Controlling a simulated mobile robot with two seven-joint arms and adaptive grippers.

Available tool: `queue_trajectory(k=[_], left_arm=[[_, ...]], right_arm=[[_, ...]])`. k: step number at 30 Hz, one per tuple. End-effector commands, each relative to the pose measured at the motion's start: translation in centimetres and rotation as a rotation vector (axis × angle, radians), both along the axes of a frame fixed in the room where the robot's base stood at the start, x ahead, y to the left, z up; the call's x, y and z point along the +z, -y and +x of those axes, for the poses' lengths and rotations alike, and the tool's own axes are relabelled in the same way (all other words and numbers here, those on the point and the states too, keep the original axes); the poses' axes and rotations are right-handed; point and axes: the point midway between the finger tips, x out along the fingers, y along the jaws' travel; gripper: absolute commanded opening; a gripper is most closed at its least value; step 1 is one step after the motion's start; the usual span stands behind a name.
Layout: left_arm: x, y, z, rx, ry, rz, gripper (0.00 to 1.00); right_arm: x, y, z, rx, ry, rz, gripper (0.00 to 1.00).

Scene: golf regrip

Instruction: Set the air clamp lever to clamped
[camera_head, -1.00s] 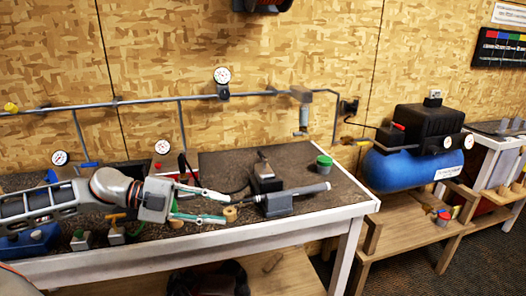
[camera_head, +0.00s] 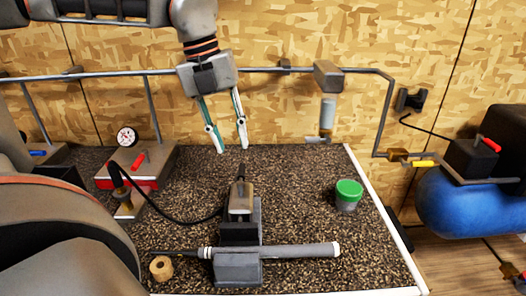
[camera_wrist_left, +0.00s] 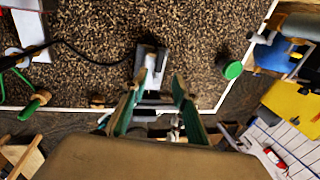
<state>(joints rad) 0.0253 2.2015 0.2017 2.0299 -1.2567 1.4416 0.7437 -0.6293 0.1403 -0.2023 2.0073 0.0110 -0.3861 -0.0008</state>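The air clamp (camera_head: 237,265) stands on the bench, a grey block with a dark grey shaft (camera_head: 300,250) lying across it. Behind it is a metal-topped unit (camera_head: 241,200) with a small dark upright piece that may be the lever; its setting cannot be told. A black hose runs left from this unit. My left gripper (camera_head: 232,150) points down above and behind the unit, fingers apart and empty. In the left wrist view the unit (camera_wrist_left: 152,62) shows just beyond the spread fingertips (camera_wrist_left: 158,80). My right gripper is not in view.
A green-lidded pot (camera_head: 348,194) stands right of the clamp. A tan ring (camera_head: 161,268) lies at its left. A red-based box (camera_head: 137,165) with a gauge stands back left. A pipe (camera_head: 260,70) with a hanging cylinder (camera_head: 327,115) crosses behind. A blue tank (camera_head: 465,205) is at far right.

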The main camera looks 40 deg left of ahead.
Motion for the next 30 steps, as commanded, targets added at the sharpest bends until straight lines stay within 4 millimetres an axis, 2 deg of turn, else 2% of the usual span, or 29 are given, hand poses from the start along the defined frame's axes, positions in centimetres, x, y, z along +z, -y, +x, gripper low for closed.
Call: queue_trajectory(k=[5, 19, 24, 30], left_arm=[[-0.2, -0.1, -0.1, 0.006, -0.006, 0.028, 0.28], [-6.5, 0.8, 0.7, 0.005, -0.007, 0.027, 0.28], [-7.3, 0.9, 0.8, 0.006, -0.006, 0.025, 0.28], [-7.4, 1.0, 0.8, 0.007, -0.004, 0.026, 0.28]], right_arm=[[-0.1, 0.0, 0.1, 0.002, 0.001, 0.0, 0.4], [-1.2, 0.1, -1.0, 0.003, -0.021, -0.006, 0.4], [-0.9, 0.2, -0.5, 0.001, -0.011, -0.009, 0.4], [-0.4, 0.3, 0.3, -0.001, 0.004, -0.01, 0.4]])
